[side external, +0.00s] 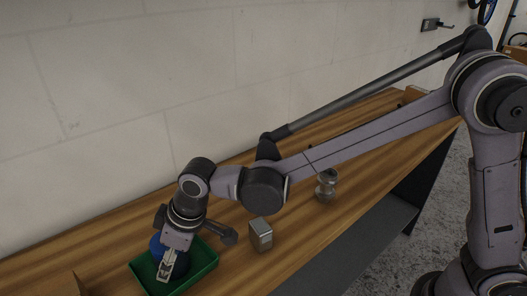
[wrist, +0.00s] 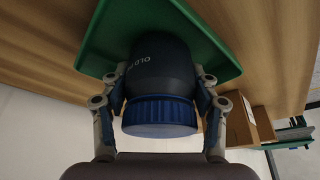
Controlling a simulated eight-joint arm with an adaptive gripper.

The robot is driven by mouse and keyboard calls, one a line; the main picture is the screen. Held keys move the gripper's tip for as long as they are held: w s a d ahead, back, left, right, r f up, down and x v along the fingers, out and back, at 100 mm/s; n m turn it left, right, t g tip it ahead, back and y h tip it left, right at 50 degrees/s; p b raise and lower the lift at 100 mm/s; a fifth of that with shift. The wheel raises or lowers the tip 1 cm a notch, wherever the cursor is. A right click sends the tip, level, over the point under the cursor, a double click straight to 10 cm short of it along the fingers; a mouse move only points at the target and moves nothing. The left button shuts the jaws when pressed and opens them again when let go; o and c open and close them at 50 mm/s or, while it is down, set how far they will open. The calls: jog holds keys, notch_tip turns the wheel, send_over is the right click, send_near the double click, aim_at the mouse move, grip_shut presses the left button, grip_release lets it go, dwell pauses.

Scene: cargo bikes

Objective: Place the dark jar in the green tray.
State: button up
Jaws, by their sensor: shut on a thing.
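The dark jar (wrist: 160,72) has a ribbed blue lid (wrist: 160,115) and pale lettering on its side. My gripper (wrist: 159,98) is shut on it, with one finger on each side, in the wrist view. The green tray (wrist: 100,40) lies behind the jar there. In the side external view my gripper (side external: 170,266) points down inside the outline of the green tray (side external: 205,270), and a blue part of the jar (side external: 156,246) shows beside it. The gripper hides most of the jar, and I cannot tell whether its base touches the tray floor.
A silvery tin (side external: 261,234) stands right of the tray, and a shiny rounded container (side external: 326,185) stands farther right on the wooden bench. A dark object (side external: 222,233) is close to the tray's back right. A cardboard box (side external: 45,285) is at lower left. A pale wall runs behind.

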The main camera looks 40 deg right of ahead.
jog(key=shift+f, duration=0.2)
jog(key=o, duration=1.3)
jog(key=shift+r, duration=0.1)
jog(key=v, duration=1.2)
jog(key=s+d+m+t+h, duration=0.15)
jog(key=d+m, duration=0.35)
jog(key=d, duration=1.5)
jog(key=s+d+f+m, duration=0.1)
jog(key=s+d, duration=0.1)
jog(key=d, duration=0.2)
jog(key=s+d+f+m+t+h, duration=0.1)
jog(key=s+d+f, duration=0.1)
jog(key=s+d, duration=0.1)
jog(key=s+d+f+m+t, duration=0.1)
jog(key=s+d+m, duration=0.1)
jog(key=d, duration=0.3)
jog(key=shift+s+d+f+t+h, duration=0.25)
jog(key=shift+s+d+h, duration=0.15)
jog(key=shift+s, duration=0.1)
